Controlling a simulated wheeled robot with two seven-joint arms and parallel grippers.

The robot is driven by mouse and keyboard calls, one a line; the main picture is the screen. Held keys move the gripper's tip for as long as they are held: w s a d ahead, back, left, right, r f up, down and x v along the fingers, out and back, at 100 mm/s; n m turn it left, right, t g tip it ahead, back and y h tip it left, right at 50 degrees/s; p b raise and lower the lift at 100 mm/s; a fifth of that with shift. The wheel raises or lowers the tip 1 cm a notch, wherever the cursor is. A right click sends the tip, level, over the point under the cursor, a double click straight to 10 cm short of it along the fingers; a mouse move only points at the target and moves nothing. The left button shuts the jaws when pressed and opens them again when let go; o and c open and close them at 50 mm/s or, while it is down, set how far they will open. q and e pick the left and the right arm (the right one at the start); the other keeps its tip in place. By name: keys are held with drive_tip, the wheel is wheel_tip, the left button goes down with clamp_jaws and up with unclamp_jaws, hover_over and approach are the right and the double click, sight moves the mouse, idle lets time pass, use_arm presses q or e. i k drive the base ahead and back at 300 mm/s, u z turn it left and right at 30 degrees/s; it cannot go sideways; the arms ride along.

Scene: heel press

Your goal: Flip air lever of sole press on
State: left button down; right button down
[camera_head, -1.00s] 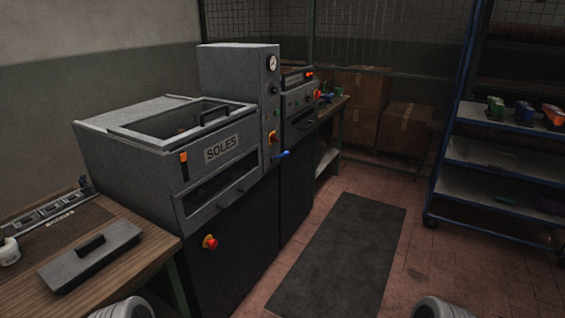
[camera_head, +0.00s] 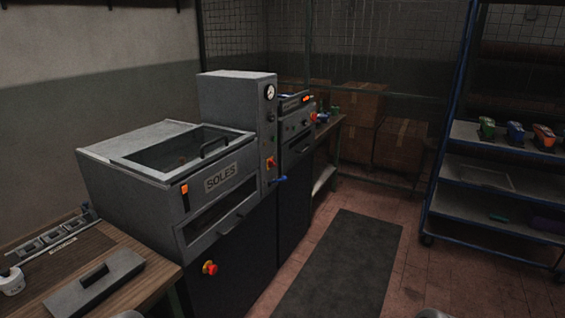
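The sole press (camera_head: 170,195) is a grey and black machine at the left centre, with a "SOLES" label (camera_head: 221,177) on its front. Its lid has a window and a dark handle. A tall control column (camera_head: 238,105) at its right carries a round gauge (camera_head: 270,91) and a red switch (camera_head: 270,162). A blue lever (camera_head: 278,180) sits low on that column and sticks out to the right, roughly level. Neither of my grippers is in view; only small pale parts of my arms show at the bottom edge.
A second machine (camera_head: 295,125) stands behind the press. A wooden bench (camera_head: 125,298) with a grey handled plate (camera_head: 95,284) is at the lower left. A dark mat (camera_head: 340,265) covers clear floor in front. A blue-framed shelf rack (camera_head: 495,180) stands at the right.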

sight(284, 178)
drive_tip(key=z, duration=0.2)
drive_tip(key=k, duration=0.25)
drive_tip(key=z, duration=1.05)
drive_tip(key=k, duration=1.1)
drive_tip(key=z, duration=0.4)
drive_tip(key=i, duration=2.45)
drive_tip(key=u, duration=0.75)
drive_tip(key=i, duration=1.95)
drive_tip(key=u, duration=1.65)
drive_tip(key=i, duration=1)
drive_tip(key=u, duration=1.15)
